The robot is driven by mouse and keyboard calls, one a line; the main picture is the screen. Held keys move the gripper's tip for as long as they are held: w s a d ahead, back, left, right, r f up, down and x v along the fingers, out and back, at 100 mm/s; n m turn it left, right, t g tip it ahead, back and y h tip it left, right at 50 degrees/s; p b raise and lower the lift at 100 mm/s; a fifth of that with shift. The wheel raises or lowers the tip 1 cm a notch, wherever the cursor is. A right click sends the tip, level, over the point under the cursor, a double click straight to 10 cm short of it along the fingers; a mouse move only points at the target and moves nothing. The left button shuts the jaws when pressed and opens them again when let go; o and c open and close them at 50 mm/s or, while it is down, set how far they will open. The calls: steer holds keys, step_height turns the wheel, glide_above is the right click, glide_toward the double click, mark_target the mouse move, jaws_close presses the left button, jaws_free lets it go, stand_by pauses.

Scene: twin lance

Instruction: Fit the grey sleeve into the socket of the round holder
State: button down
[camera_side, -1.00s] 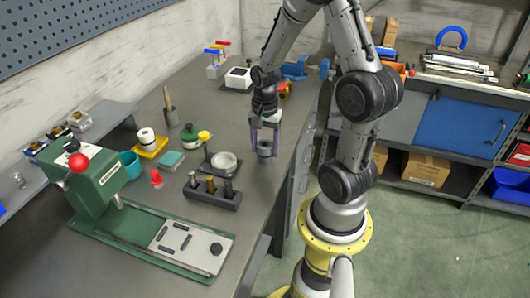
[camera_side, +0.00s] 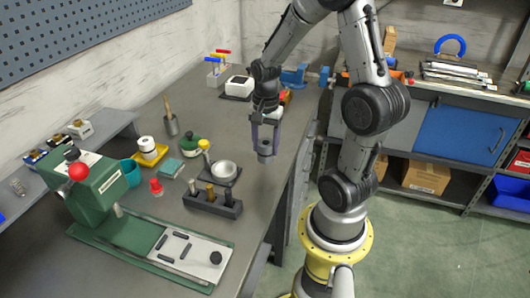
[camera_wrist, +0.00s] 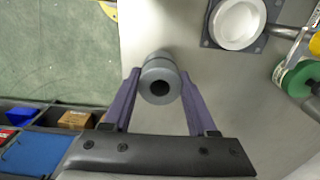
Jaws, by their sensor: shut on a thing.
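The grey sleeve (camera_side: 265,152) is a short cylinder with a dark bore, seen end-on in the wrist view (camera_wrist: 160,83). My gripper (camera_side: 266,143) is shut on it; the fingers (camera_wrist: 160,92) press its two sides in the wrist view. It is held near the right edge of the bench; its clearance above the bench is hard to judge. A round, pale, dish-like part on a dark square plate, which looks like the round holder (camera_side: 225,171), stands to its left, apart from it. It also shows at the top right of the wrist view (camera_wrist: 238,22). I cannot make out its socket.
A dark rack (camera_side: 212,203) with several pegs stands left of the sleeve, nearer the camera. A green-and-yellow item (camera_side: 191,147) lies beyond the holder. A green press (camera_side: 95,195) fills the left. Bare bench lies between sleeve and holder.

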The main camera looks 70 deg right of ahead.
steer(key=s+a+r, duration=0.8)
steer(key=s+r, duration=0.2)
steer(key=s, duration=0.1)
steer(key=n, duration=0.9)
glide_above(224, 173)
step_height(224, 173, down, 9)
steer(key=shift+s, duration=0.15)
steer(key=shift+f, duration=1.65)
steer(key=shift+f, duration=0.1)
